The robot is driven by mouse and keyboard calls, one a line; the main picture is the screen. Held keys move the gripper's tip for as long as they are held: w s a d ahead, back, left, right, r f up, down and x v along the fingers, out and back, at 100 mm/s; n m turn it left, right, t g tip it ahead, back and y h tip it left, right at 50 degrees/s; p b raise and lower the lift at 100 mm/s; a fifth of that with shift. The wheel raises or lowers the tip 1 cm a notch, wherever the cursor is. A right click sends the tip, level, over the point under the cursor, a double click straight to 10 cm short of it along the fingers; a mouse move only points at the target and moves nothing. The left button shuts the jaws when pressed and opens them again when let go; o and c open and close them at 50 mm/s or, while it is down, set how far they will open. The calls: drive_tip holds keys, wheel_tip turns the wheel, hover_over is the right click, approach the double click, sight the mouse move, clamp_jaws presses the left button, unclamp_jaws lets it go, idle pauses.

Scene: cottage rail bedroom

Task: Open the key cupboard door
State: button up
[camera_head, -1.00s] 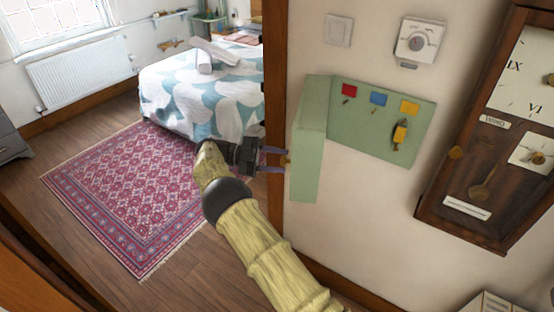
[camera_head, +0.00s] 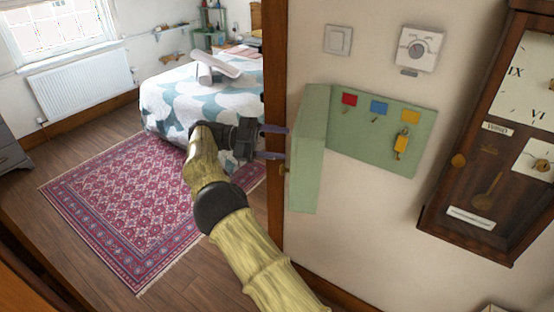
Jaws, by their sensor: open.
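The green key cupboard (camera_head: 372,160) is on the cream wall. Its door (camera_head: 307,165) stands swung wide open at the left, sticking out from the wall. A small brass knob (camera_head: 284,169) shows at the door's left edge. Inside are red, blue and yellow tags above hooks, and a key with a yellow fob (camera_head: 401,143) hangs on the right. My gripper (camera_head: 276,142) is left of the door with its two purple fingers apart and empty. The fingertips are close to the door's edge, above the knob; I cannot tell whether they touch it.
A brown door frame edge (camera_head: 275,60) runs just behind my fingers. A wooden clock (camera_head: 490,150) hangs at the right, with a thermostat (camera_head: 417,48) and a switch (camera_head: 338,40) above the cupboard. The bedroom with bed (camera_head: 205,100) and rug (camera_head: 125,205) lies at the left.

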drive_tip(key=shift+r, duration=0.55)
